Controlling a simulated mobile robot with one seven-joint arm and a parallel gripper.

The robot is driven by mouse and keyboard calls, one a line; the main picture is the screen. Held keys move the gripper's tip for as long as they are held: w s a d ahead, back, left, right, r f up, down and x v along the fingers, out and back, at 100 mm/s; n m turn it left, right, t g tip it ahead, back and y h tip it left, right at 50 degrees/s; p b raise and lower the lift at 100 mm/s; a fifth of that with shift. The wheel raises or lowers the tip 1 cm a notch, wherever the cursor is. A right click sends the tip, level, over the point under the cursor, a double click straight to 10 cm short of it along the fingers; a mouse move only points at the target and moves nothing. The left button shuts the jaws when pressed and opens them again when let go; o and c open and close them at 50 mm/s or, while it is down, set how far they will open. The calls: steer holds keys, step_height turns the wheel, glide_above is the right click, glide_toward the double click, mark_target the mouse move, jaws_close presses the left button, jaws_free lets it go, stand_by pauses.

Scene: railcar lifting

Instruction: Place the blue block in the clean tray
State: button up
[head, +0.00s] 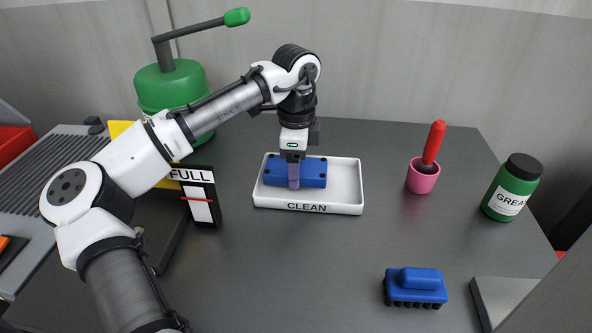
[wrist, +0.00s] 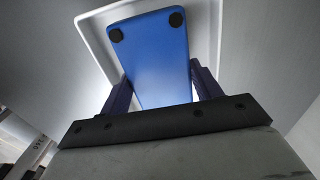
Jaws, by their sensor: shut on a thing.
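The blue block (head: 315,173) is a flat rectangular piece with dark round spots on its top. It lies within the outline of the white tray marked CLEAN (head: 345,188), toward its left side. My gripper (head: 293,182) points down and is shut on the block. In the wrist view the block (wrist: 155,65) sits between the two dark fingers of my gripper (wrist: 160,88), with the tray's white rim (wrist: 92,38) behind it. I cannot tell whether the block touches the tray floor.
A blue brush (head: 415,283) lies at the front right. A pink cup (head: 422,180) with a red-handled tool (head: 433,143) and a green grease jar (head: 511,190) stand right of the tray. A FULL gauge (head: 200,205) and green pump (head: 170,88) stand left. The table's front middle is clear.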

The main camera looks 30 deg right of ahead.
steer(key=shift+f, duration=0.95)
steer(key=shift+f, duration=0.1)
steer(key=o, duration=1.2)
step_height(320, 180, up, 12)
steer(key=shift+r, duration=0.1)
